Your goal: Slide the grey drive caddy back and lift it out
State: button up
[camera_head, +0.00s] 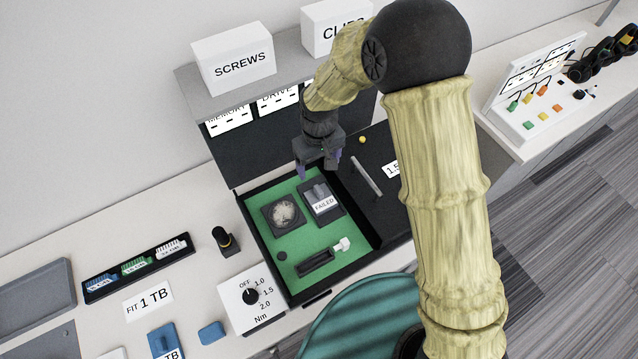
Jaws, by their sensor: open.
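The grey drive caddy (311,190), with a white label reading FAILED, sits in the open case at the back right of its green board (287,243). A small raised grey piece stands on its far part. My gripper (319,172) is above the caddy's far end, pointing down, with its purple-grey fingers apart and nothing visible between them. Whether the fingers touch the caddy or hang above it, I cannot tell. The fingers partly hide the caddy's far edge.
Dark case walls surround the board. A torque dial box (250,300) stands at front left.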

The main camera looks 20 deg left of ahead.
aim_at(319, 190)
notch_tip(319, 190, down, 14)
jog(key=p, duration=0.3)
jog(key=shift+c, duration=0.5)
jog(key=c, duration=0.7)
